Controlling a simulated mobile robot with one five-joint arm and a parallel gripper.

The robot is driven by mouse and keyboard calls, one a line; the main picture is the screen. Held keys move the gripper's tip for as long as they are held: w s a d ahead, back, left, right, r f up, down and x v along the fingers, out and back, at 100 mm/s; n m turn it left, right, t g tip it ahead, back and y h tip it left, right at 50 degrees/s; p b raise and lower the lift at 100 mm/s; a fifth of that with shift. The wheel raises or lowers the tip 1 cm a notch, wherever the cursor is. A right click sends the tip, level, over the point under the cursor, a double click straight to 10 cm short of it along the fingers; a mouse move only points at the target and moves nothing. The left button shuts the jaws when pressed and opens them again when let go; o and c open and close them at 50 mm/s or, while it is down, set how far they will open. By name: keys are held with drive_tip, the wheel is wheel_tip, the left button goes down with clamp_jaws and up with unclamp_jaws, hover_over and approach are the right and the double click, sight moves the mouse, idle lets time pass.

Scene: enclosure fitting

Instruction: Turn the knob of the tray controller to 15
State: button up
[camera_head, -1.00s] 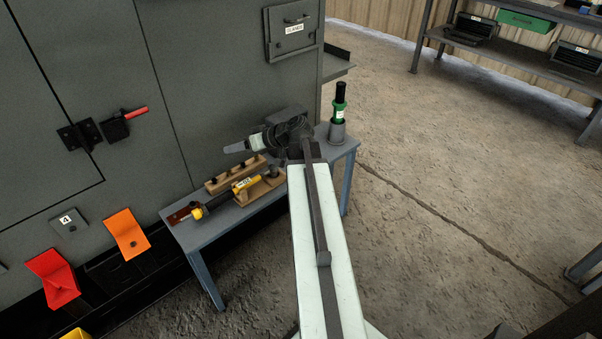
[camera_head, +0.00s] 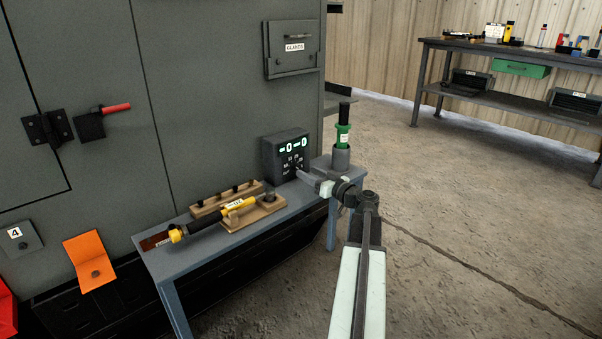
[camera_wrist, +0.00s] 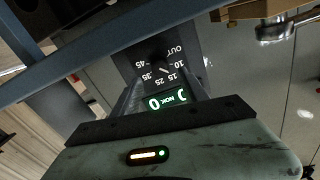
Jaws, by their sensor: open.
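The tray controller (camera_head: 287,155) is a dark box with a lit green display at the back of the small bench. In the wrist view the controller face (camera_wrist: 142,58) is upside down, with OUT, 10, 15, 25, 35 and 45 around the dark knob (camera_wrist: 163,70). A short pale mark shows on the knob; its exact setting is hard to read. The display (camera_wrist: 166,100) shows NOK. My gripper (camera_head: 302,174) is open, close in front of the controller's lower face. I cannot tell whether it touches the knob.
A green-and-black tool in a grey holder (camera_head: 341,157) stands just right of the controller. A yellow-and-black tool (camera_head: 215,220) lies on a wooden rack left of my gripper. The grey cabinet (camera_head: 200,100) rises behind the bench. Open floor (camera_head: 440,200) is on the right.

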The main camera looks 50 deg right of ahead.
sight(299, 167)
drive_tip(key=w, duration=0.4)
drive_tip(key=shift+w+d, duration=0.15)
drive_tip(key=shift+w, duration=0.2)
drive_tip(key=shift+c, duration=0.3)
clamp_jaws()
drive_tip(key=m, duration=0.4)
drive_tip(key=shift+d+m, duration=0.1)
drive_tip(key=shift+m, duration=0.2)
drive_tip(key=shift+o, duration=0.3)
unclamp_jaws()
drive_tip(key=shift+s, duration=0.15)
